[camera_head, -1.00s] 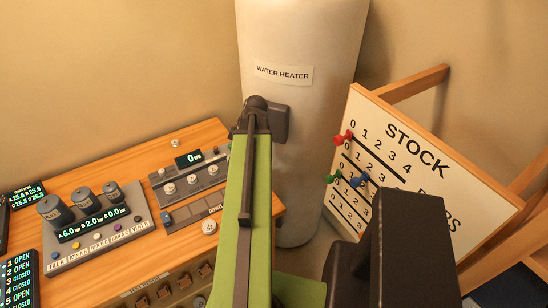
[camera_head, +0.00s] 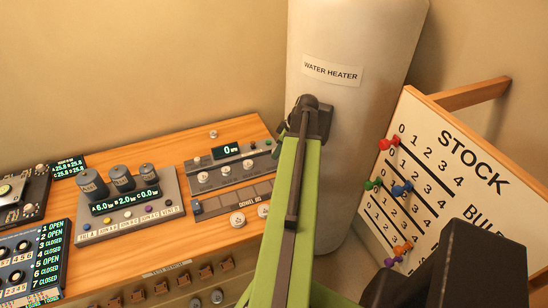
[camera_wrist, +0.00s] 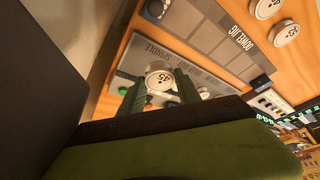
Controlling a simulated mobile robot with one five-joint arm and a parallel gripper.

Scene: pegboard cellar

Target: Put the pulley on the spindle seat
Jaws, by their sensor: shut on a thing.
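A white round pulley (camera_wrist: 158,78) with a dark number on top shows in the wrist view between the two green fingers of my gripper (camera_wrist: 160,92). My gripper is shut on it. Behind and around it lies a grey plate (camera_wrist: 150,53) lettered SPINDLE. The seat is not clearly visible, and I cannot tell whether the pulley touches the plate.
Two more white numbered discs (camera_head: 237,219) lie on the wooden bench (camera_head: 165,247) by the dowel jig (camera_head: 232,200). A gauge panel (camera_head: 226,165) and a panel with three cylinders (camera_head: 128,203) stand left of my arm. The water heater (camera_head: 345,110) and stock board (camera_head: 460,175) are behind and right.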

